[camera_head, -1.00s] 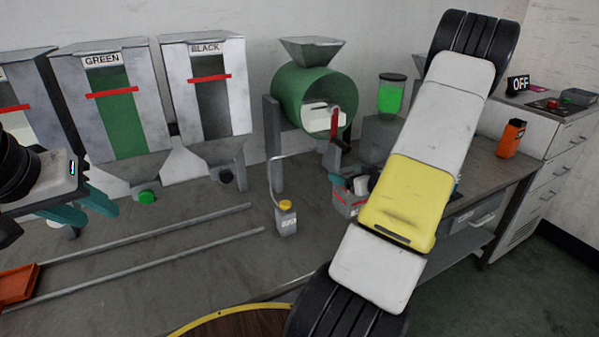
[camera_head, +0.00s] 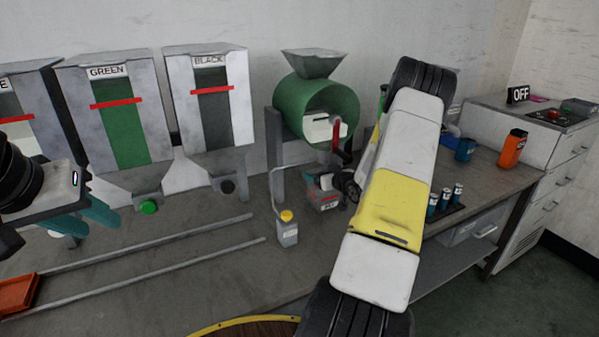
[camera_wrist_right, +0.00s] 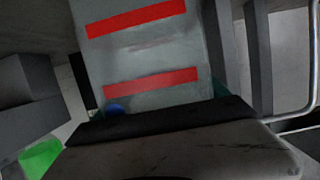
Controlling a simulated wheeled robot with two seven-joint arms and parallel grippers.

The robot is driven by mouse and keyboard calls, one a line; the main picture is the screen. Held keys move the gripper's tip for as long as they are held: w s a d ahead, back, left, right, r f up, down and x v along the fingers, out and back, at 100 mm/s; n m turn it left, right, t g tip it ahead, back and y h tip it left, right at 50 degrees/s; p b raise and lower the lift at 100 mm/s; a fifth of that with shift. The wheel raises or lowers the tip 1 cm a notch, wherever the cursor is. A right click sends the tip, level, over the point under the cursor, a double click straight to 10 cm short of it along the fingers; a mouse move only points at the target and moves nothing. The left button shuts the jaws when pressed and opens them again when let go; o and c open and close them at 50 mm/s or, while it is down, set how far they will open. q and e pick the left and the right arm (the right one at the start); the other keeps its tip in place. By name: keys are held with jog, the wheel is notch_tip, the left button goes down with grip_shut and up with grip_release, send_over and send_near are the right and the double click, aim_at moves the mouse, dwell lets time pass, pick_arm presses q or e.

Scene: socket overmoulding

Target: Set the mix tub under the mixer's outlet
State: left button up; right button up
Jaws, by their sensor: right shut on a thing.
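The mix tub, grey with red stripes (camera_head: 328,204), is below the front of the mixer's green drum (camera_head: 290,112), beside the mixer's stand. In the right wrist view the tub (camera_wrist_right: 140,60) fills the upper middle. My right gripper (camera_head: 325,181) is shut on the tub; its forearm hides part of the bench. I cannot tell whether the tub touches the bench or is exactly under the outlet. A red handle (camera_head: 338,142) is at the drum's front. My left gripper (camera_head: 92,218) is open and empty, in front of the green hopper.
A yellow-capped bottle (camera_head: 287,231) stands just left of the tub. GREEN (camera_head: 122,125) and BLACK (camera_head: 212,110) hoppers stand at the back left. Two rails (camera_head: 150,238) and an orange tray (camera_head: 17,293) lie front left. A blue cup (camera_head: 465,149) and an orange device (camera_head: 512,149) stand right.

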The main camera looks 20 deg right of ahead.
jog(key=shift+f, duration=0.6)
jog(key=shift+f, duration=0.1)
jog(key=o, duration=1.9)
jog(key=a+v, duration=0.1)
jog(key=v, duration=1.1)
jog(key=shift+d, duration=0.5)
